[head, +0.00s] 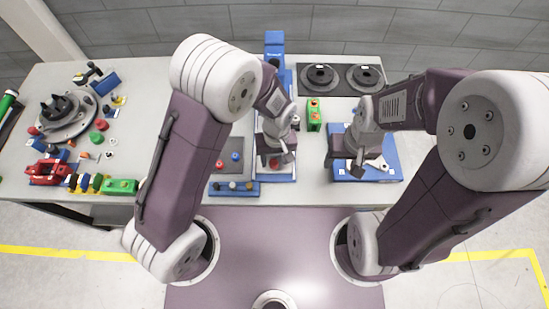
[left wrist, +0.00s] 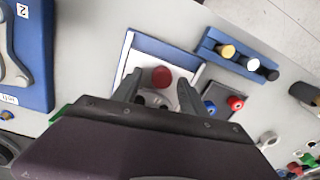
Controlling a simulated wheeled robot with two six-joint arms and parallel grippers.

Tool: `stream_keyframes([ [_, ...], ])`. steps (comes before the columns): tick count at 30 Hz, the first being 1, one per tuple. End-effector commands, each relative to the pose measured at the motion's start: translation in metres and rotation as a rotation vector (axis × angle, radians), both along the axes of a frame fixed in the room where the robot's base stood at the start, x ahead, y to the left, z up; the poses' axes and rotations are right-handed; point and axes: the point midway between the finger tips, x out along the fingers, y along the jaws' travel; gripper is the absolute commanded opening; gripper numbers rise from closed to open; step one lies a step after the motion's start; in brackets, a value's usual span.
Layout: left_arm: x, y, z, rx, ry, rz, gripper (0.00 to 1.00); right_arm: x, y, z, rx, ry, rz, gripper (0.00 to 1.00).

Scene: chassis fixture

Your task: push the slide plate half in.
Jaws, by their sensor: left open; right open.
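The slide plate (left wrist: 129,62) is a pale plate with a red knob (left wrist: 161,77), lying in a blue slide frame (left wrist: 165,48). In the head view the blue frame (head: 274,42) runs from the table's back toward its front edge, and my arm hides its middle. My left gripper (head: 277,157) is over the front part of the plate. In the left wrist view its open fingers (left wrist: 160,96) stand on either side of the knob; I cannot tell whether they touch it. My right gripper (head: 352,168) is open and empty over a blue board (head: 390,155).
A dark panel with red and blue buttons (head: 231,152) and a blue strip with several knobs (head: 221,188) lie left of the frame. A green block (head: 314,114) stands to its right. A black tray (head: 341,84) holds two discs behind. Loose parts crowd the left table.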

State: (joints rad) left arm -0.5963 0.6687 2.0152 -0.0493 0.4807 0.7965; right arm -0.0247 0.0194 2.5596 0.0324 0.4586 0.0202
Motion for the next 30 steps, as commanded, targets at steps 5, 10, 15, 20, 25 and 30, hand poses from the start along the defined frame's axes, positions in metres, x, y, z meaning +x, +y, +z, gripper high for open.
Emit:
stream_keyframes([
  [5, -0.0001, 0.0006, -0.0084, 0.0, 0.0, 0.0, 0.5, -0.0002, 0.0, 0.001, 0.0, 0.0, 0.0, 0.56],
  [10, 0.0001, 0.0004, -0.0083, -0.001, -0.001, 0.0, 0.5, -0.0002, 0.0, 0.0008, 0.0, 0.0, 0.0, 0.56],
  [15, 0.0001, 0.0004, -0.0081, -0.001, -0.001, 0.0, 0.03, -0.0002, 0.0, 0.0008, 0.0, 0.0, 0.0, 0.56],
  [20, -0.0001, 0.0003, -0.0078, -0.001, -0.001, 0.0, 0.0, -0.0002, 0.0, 0.0008, 0.0, 0.0, 0.0, 0.56],
  [25, -0.0003, 0.0003, -0.0075, 0.0, 0.0, 0.0, 0.0, -0.0001, 0.0, 0.001, 0.0, 0.0, 0.0, 0.56],
  [30, -0.0004, 0.0004, -0.0072, 0.0, 0.0, 0.0, 0.0, -0.0001, 0.0, 0.0011, 0.0, 0.0, 0.0, 0.56],
])
